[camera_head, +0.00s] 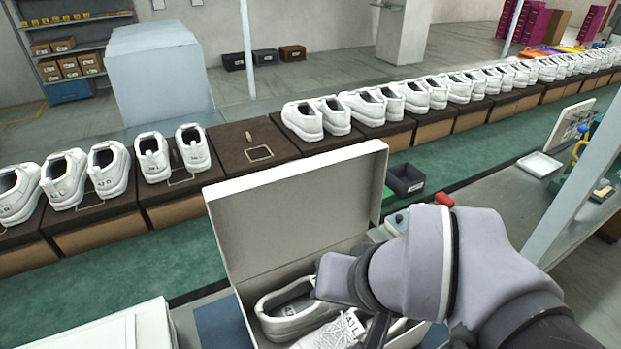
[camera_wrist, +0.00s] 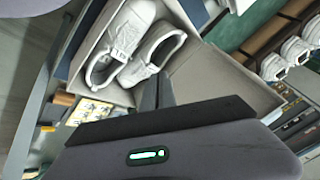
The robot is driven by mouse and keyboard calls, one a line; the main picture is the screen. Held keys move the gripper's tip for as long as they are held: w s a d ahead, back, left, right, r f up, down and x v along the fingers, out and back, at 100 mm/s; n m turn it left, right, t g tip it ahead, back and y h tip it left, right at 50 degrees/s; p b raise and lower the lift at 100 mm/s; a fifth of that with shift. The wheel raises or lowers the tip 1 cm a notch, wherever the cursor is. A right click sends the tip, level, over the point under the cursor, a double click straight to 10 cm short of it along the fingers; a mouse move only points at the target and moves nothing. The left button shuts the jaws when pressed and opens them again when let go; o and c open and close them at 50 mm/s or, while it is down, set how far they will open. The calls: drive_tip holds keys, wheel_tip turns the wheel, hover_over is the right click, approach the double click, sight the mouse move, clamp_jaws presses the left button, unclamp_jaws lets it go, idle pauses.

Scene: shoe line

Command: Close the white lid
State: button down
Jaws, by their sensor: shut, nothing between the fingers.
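The white lid (camera_head: 295,205) of a shoe box (camera_head: 300,264) stands open, raised along the box's far edge. It also shows in the wrist view (camera_wrist: 215,80). Two white shoes lie in the box: one at the left (camera_head: 285,312) and a laced one (camera_head: 338,333), partly hidden by my arm. Both shoes show in the wrist view, one at the left (camera_wrist: 125,35) and one beside it (camera_wrist: 158,48). My gripper (camera_head: 345,290) is over the box's right part, in front of the lid. In the wrist view my gripper (camera_wrist: 157,92) is shut and empty. I cannot tell whether it touches the lid.
A conveyor line with several white shoes on dark trays (camera_head: 250,150) runs behind the lid. A small dark bin (camera_head: 405,180) stands right of the lid. Another white box (camera_head: 125,328) is at the lower left. A grey post (camera_head: 580,190) rises at the right.

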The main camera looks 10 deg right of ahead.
drive_tip(key=w+r+n+g+p, duration=0.2)
drive_tip(key=w+r+n+p, duration=0.3)
drive_tip(key=w+r+p, duration=1.85)
drive_tip(key=w+a+f+n+h+p, duration=0.1)
drive_tip(key=w+f+n+p, duration=0.15)
drive_tip(key=f+p, duration=0.4)
wheel_tip(320, 180, down, 8)
drive_tip(key=shift+s+d+m+g+p, duration=0.15)
drive_tip(key=shift+m+g+p, duration=0.15)
drive_tip(key=shift+m+p, duration=0.05)
drive_tip(key=shift+s+f, duration=0.1)
drive_tip(key=shift+s, duration=0.05)
